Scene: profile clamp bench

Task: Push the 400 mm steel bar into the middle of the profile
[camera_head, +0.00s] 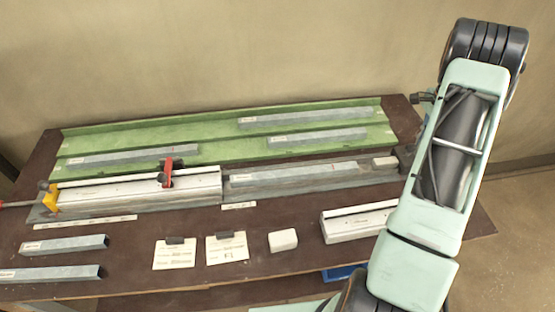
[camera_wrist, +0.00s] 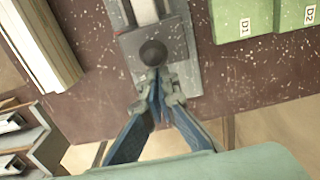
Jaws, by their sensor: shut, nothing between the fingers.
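In the head view, the pale profile (camera_head: 135,188) lies along the fixture at left, with a red clamp (camera_head: 168,172) across it and a yellow part at its left end. A grey steel bar (camera_head: 293,175) lies in the channel (camera_head: 215,203) to the profile's right, lined up with it; its label is too small to read. A small pale block (camera_head: 385,162) sits beyond the bar's right end. In the wrist view, my gripper (camera_wrist: 157,92) is shut and empty, its tips at the near edge of a dark end block (camera_wrist: 130,48) with a round black knob; contact is unclear.
A green rack (camera_head: 220,150) with several bars is behind. Two bars (camera_head: 65,246) lie front left. A spare profile (camera_head: 350,223), a white block (camera_head: 283,240) and two cards (camera_head: 226,247) lie in front. My arm covers the bench's right end in the head view.

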